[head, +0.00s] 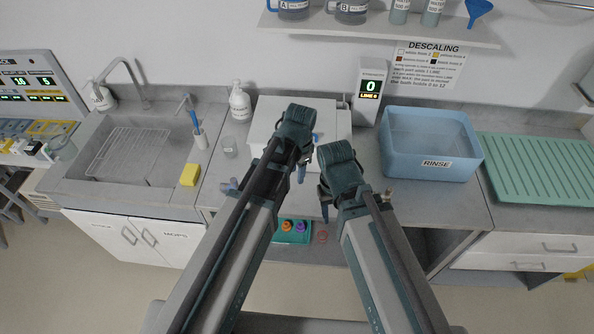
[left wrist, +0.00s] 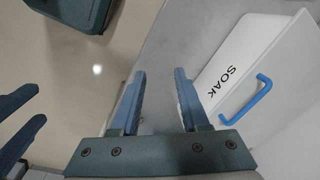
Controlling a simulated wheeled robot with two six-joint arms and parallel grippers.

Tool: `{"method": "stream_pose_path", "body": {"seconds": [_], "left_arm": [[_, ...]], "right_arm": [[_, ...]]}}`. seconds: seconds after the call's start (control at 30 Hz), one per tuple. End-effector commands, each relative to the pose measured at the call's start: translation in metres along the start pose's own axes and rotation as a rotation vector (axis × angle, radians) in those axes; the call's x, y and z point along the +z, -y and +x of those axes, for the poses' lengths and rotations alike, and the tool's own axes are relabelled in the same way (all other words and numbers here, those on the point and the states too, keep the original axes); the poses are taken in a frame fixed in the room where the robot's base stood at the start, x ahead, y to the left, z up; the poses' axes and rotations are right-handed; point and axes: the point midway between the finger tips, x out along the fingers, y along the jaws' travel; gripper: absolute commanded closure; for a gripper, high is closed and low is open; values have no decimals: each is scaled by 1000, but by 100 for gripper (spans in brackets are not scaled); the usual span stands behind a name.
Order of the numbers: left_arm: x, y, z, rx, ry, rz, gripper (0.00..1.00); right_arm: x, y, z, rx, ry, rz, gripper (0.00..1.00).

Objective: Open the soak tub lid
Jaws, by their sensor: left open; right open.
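The white soak tub (head: 335,120) stands on the counter behind my arms, its middle hidden by them. Its flat white top looks closed. In the left wrist view, the tub's face with the word SOAK (left wrist: 230,80) and a blue bar handle (left wrist: 246,101) is at the right. My left gripper (left wrist: 160,74) is open and empty, its fingers apart over the counter, left of the tub and not touching the handle. In the head view my forearm hides much of it. My right gripper (left wrist: 25,118) shows partly at the left edge of the wrist view, open and empty.
A blue RINSE tub (head: 428,145) and a green drain tray (head: 540,170) stand right of the soak tub. At left are a sink (head: 130,150), a yellow sponge (head: 190,174) and a bottle (head: 240,103). A shelf (head: 380,32) hangs above.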

Motion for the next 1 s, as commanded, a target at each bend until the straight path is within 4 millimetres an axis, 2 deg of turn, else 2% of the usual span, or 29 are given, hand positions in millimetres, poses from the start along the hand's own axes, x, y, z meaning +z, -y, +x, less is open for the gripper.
{"method": "stream_pose_path", "body": {"seconds": [0.27, 0.33, 0.47, 0.6, 0.7, 0.83, 1.0], "left_arm": [[0, 0, 0, 0, 0, 0, 55], [3, -5, 6, 2, 3, -17, 55], [20, -33, 36, 12, 24, -132, 55], [46, -71, 72, 21, 63, -327, 55], [62, -92, 91, 21, 90, -452, 55], [76, -111, 105, 18, 115, -571, 55], [82, -119, 108, 15, 129, -636, 55]], "right_arm": [[0, 0, 0, 0, 0, 0, 50], [0, 1, 7, 0, 0, -1, 50], [-3, 3, 39, 1, -1, -9, 50], [-5, 7, 78, 3, -3, -22, 50], [-7, 8, 99, 5, -4, -29, 50], [-8, 10, 115, 6, -5, -36, 50], [-8, 10, 120, 6, -5, -41, 50]]}}
